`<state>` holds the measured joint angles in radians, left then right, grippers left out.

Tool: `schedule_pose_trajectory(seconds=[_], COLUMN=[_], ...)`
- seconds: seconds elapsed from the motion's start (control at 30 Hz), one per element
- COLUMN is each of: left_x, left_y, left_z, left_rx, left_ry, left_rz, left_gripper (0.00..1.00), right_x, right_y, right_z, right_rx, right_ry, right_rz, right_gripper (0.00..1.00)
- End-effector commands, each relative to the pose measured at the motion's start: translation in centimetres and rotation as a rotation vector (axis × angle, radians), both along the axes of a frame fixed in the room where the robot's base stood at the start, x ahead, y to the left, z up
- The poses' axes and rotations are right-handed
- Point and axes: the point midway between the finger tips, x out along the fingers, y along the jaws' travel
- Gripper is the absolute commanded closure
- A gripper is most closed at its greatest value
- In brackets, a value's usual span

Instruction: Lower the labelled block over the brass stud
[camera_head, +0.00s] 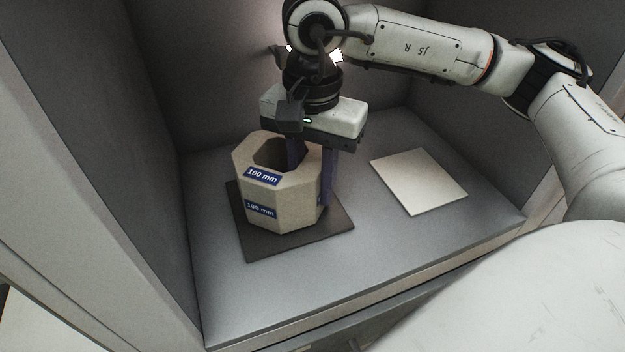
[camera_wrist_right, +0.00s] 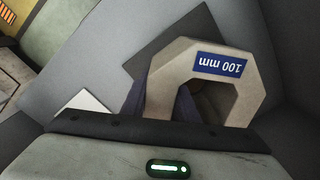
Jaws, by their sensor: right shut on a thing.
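The labelled block (camera_head: 283,200) is a beige octagonal ring with a wide hole and blue "100 mm" labels on its top and side. It looks upright over a dark square mat (camera_head: 262,248); I cannot tell whether it touches the mat. My right gripper (camera_head: 312,168) is shut on the block's wall, one purple finger inside the hole and one outside. In the right wrist view the block's top (camera_wrist_right: 188,62) and part of its hole show. The brass stud is not visible in either view. My left gripper is not in view.
A pale square plate (camera_head: 418,182) lies on the grey shelf to the right of the mat. Grey walls (camera_head: 140,130) enclose the shelf at the left and back. The shelf's front edge (camera_head: 370,300) has bare room before the mat and plate.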

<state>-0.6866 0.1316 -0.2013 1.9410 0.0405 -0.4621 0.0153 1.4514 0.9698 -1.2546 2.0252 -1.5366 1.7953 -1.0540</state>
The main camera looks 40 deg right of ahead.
Motion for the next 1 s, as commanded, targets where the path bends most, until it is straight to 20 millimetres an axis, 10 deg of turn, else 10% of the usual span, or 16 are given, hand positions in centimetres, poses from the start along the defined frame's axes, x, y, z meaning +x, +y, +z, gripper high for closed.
schedule_pose_trajectory(seconds=[0.4, 0.43, 0.53, 1.0], left_x=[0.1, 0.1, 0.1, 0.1], left_y=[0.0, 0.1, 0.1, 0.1], left_z=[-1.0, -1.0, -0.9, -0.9], left_rx=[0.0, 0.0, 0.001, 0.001], left_ry=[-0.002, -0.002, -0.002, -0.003], left_rz=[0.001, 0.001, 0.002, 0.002], left_gripper=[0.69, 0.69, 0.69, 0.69], right_x=[0.1, 0.1, 0.1, 0.1], right_y=[0.1, 0.1, 0.1, 0.2], right_z=[-0.9, -0.8, -0.8, -1.2], right_rx=[0.003, 0.003, 0.004, 0.002], right_ry=[-0.007, -0.007, -0.007, -0.002], right_rz=[0.0, 0.0, 0.0, 0.001], right_gripper=[1.0, 0.69, 0.53, 0.51])
